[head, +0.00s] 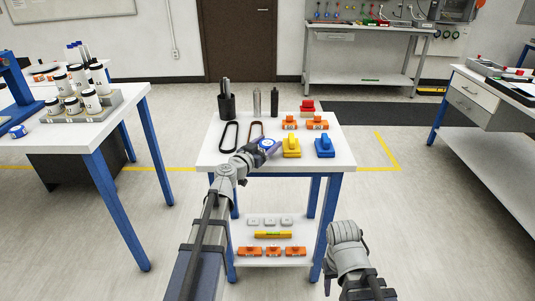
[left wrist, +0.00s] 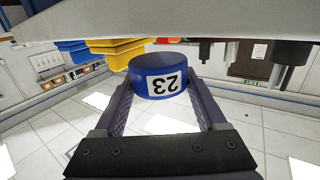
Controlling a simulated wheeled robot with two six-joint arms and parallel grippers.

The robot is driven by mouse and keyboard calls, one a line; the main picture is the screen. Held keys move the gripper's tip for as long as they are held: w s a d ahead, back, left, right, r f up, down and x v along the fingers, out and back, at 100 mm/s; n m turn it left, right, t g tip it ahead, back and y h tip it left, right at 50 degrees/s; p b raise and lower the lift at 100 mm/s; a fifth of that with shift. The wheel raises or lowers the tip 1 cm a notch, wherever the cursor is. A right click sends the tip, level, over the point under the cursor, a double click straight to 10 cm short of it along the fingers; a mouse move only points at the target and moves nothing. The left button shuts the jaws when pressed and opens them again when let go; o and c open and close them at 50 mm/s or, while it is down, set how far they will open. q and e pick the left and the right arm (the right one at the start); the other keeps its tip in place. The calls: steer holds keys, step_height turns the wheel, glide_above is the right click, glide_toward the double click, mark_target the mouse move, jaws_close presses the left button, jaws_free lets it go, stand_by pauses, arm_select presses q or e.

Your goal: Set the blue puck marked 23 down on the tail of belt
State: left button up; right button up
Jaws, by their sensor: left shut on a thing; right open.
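I cannot tell whether the puck touches the tabletop. My right gripper (head: 345,252) is low at the front right, apart from the table; it is open and its fingers are mostly hidden. No conveyor belt is clearly visible in either view.
The white table (head: 215,160) bears two belt loops (head: 228,136), a yellow block (head: 291,147), a blue block (head: 325,148), orange blocks (head: 317,124) and dark cylinders. Another blue puck (head: 18,131) lies on the left bench (head: 85,135). Open floor lies between the benches.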

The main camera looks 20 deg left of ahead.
arm_select(q)
steer(key=shift+f+b, duration=0.7)
steer(key=shift+f, duration=0.5)
arm_select(e)
steer(key=shift+f, duration=1.2)
steer(key=shift+f, duration=0.1)
arm_select(q)
steer(key=shift+f, duration=0.25)
steer(key=o, duration=1.1)
steer(key=shift+r, duration=0.1)
steer(key=shift+o, duration=0.2)
